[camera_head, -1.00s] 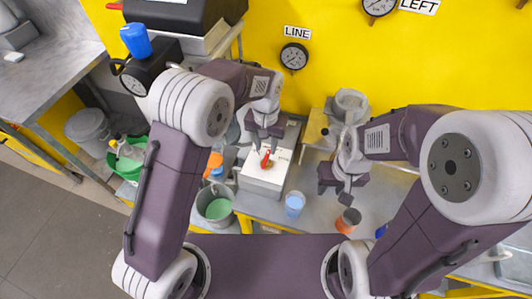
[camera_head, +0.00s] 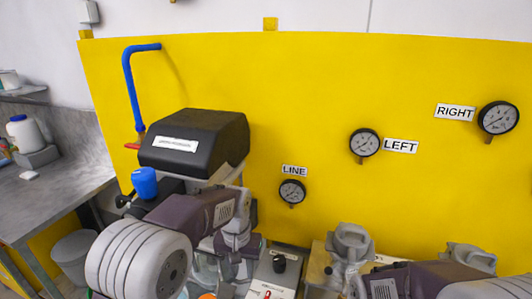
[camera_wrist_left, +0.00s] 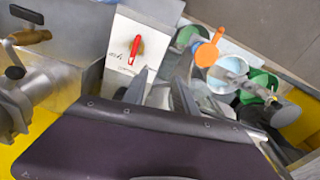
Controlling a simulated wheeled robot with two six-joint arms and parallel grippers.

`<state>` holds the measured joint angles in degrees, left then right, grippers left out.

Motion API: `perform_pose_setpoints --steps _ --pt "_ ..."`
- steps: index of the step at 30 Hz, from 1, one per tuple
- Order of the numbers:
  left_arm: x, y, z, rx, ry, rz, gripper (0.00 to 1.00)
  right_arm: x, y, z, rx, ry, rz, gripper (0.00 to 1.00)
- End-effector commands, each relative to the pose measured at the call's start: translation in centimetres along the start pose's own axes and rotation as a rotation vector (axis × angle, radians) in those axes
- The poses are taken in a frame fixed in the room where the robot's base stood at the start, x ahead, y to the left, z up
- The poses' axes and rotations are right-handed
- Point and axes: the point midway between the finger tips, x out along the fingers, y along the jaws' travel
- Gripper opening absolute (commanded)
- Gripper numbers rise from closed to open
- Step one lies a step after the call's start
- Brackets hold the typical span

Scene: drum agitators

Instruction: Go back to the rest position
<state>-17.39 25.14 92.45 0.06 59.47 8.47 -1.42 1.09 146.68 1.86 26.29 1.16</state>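My left gripper (camera_head: 240,268) is just left of the control box in the head view, with its lower part cut off or hard to see. In the left wrist view its fingers (camera_wrist_left: 162,92) stand apart with nothing clearly held between them. They are below and right of the red switch handle (camera_wrist_left: 135,48) on the white box (camera_wrist_left: 122,72). The box (camera_head: 275,272) with its black knob (camera_head: 279,263) also shows in the head view. My right forearm enters at the lower right of the head view. My right gripper is outside the frame.
Two grey metal machines (camera_head: 350,243) (camera_head: 468,258) stand along the yellow wall panel (camera_head: 330,100). A black-covered unit (camera_head: 195,143) and a blue pipe (camera_head: 129,85) are at the left. An orange ladle (camera_wrist_left: 207,52) and several containers crowd the right of the wrist view.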

Motion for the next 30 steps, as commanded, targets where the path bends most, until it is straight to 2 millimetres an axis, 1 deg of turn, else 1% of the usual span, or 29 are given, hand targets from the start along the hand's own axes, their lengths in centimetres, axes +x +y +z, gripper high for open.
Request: perform_pose_setpoints --steps 1,2,3,5,6,8,9,12,13,15,18,30 --pt "-0.5 -2.6 1.9 -0.060 -0.003 -0.002 0.34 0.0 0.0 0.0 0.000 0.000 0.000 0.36" --pt "-0.5 -3.7 3.1 -0.087 -0.003 -0.002 0.34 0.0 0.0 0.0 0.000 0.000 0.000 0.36" --pt "-0.3 -5.0 4.7 -0.120 -0.003 -0.001 0.34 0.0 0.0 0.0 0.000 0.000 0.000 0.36" --pt "0.2 -6.7 7.3 -0.163 0.000 -0.001 0.34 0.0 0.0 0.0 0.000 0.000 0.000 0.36" --pt "0.7 -7.6 9.2 -0.187 0.001 0.000 0.34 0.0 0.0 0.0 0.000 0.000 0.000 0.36" --pt "1.7 -8.5 12.0 -0.215 0.005 0.000 0.34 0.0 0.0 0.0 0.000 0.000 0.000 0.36" --pt "2.4 -8.8 13.8 -0.225 0.006 0.000 0.34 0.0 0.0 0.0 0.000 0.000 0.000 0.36" --pt "4.3 -8.7 17.3 -0.220 0.005 0.000 0.34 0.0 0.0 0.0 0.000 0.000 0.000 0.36" --pt "4.9 -8.6 18.1 -0.212 0.003 0.000 0.34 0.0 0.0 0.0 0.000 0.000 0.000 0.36" --pt "5.8 -8.5 18.8 -0.197 0.014 0.000 0.34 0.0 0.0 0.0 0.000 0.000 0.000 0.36" --pt "5.7 -8.7 17.6 -0.182 0.058 -0.003 0.34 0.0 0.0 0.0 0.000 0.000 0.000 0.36" --pt "5.7 -8.6 17.6 -0.178 0.056 -0.003 0.34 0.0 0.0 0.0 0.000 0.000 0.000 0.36"
